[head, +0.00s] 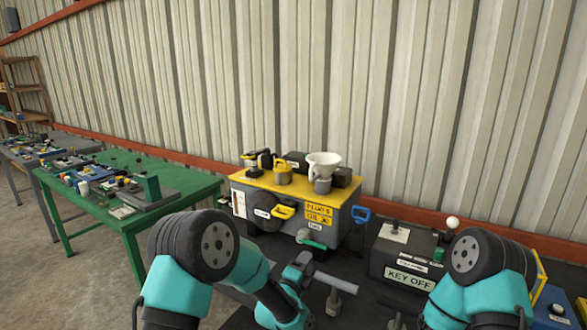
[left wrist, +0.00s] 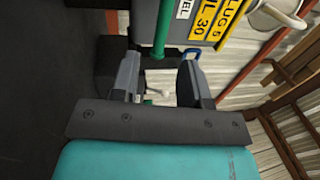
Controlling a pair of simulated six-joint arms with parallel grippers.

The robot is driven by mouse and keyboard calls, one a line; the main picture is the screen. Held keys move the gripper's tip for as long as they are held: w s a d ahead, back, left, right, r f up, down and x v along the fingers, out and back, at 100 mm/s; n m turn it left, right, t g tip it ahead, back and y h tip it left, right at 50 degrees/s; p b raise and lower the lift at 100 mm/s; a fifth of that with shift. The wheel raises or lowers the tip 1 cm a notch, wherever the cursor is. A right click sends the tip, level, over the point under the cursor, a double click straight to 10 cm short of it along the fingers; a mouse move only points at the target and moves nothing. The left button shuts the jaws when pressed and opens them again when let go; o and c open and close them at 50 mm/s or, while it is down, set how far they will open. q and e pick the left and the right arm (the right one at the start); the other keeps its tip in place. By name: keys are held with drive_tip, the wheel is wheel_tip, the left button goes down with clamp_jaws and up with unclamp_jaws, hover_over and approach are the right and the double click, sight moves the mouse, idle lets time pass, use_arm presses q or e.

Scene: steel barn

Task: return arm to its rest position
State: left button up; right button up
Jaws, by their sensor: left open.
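My left gripper (head: 316,269) is open and empty. It is low in front of the yellow-topped grey machine (head: 262,181), below its green lever (head: 311,241). In the left wrist view the two fingers of the left gripper (left wrist: 158,82) stand apart, and a green rod (left wrist: 163,28) shows just beyond the gap. My left arm (head: 200,250) is bent and comes in from the left. My right arm (head: 480,265) is in front of the grey box labelled KEY OFF (head: 405,257).
A white funnel (head: 323,159) and several containers stand on the machine. A blue handle (head: 361,214) sticks out at its right. A green table (head: 88,213) with several parts is at the left. A corrugated metal wall (head: 330,85) closes the back.

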use_arm(q)
drive_tip(key=x, duration=0.7)
drive_tip(key=shift+w+d+r, duration=0.1)
drive_tip(key=shift+r+n+y, duration=0.3)
drive_tip(key=shift+r+n, duration=0.2)
drive_tip(key=shift+n, duration=0.7)
drive_tip(key=shift+f, duration=0.15)
drive_tip(key=m, duration=0.3)
approach(317, 244)
drive_tip(key=shift+w+f, duration=0.35)
drive_tip(key=shift+f, duration=0.15)
drive_tip(key=shift+w+d, duration=0.1)
